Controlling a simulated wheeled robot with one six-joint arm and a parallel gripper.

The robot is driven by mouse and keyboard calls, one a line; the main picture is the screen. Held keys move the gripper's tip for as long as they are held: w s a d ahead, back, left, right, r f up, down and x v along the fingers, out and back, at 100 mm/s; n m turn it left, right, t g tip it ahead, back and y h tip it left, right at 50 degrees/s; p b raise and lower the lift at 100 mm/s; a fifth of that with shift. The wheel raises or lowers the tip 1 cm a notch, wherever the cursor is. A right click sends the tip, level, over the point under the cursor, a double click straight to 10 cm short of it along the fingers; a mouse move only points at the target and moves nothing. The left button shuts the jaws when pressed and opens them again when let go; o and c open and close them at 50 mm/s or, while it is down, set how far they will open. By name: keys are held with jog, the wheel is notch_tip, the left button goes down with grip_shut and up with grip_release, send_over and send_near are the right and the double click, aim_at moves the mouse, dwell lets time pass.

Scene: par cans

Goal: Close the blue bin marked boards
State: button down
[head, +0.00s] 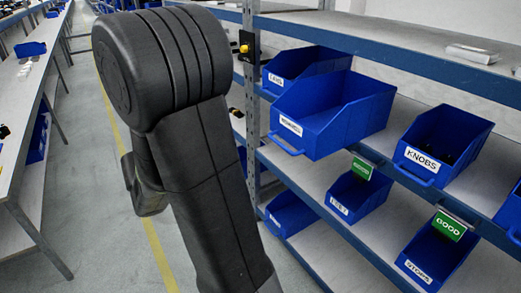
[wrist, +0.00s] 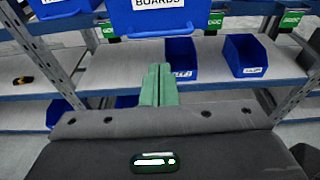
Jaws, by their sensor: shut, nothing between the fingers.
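The blue bin marked BOARDS (wrist: 200,18) is at the top of the wrist view, cut off by the frame edge. In the head view a blue bin (head: 345,128) juts out well past the shelf edge, with a loop handle low on its front; its label is too blurred there to read surely. My gripper (wrist: 158,72) shows in the wrist view as two green fingers pressed together, empty. The fingertips appear below the bin's label, apart from the bin as far as I can tell. In the head view my arm hides the gripper.
A blue KNOBS bin (head: 441,146) stands right of the jutting bin, and another blue bin (head: 303,66) left of it. Lower bins sit near green GOOD signs (head: 449,226). Shelf posts (head: 250,100) stand at the rack's end. The aisle floor (head: 110,200) at left is clear.

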aim_at(320, 126)
jog(key=x, duration=1.4)
jog(key=shift+r+p, duration=0.1)
jog(key=shift+p, duration=0.25)
jog(key=r+b+x, duration=0.1)
jog(key=x, duration=0.5)
jog(key=r+b+x, duration=0.1)
jog(key=b+x, duration=0.1)
jog(key=x, duration=0.4)
jog(key=d+r+b+x, duration=0.1)
jog(key=r+x, duration=0.1)
jog(key=x, duration=0.5)
jog(key=shift+b, duration=0.3)
jog(key=shift+r, duration=0.25)
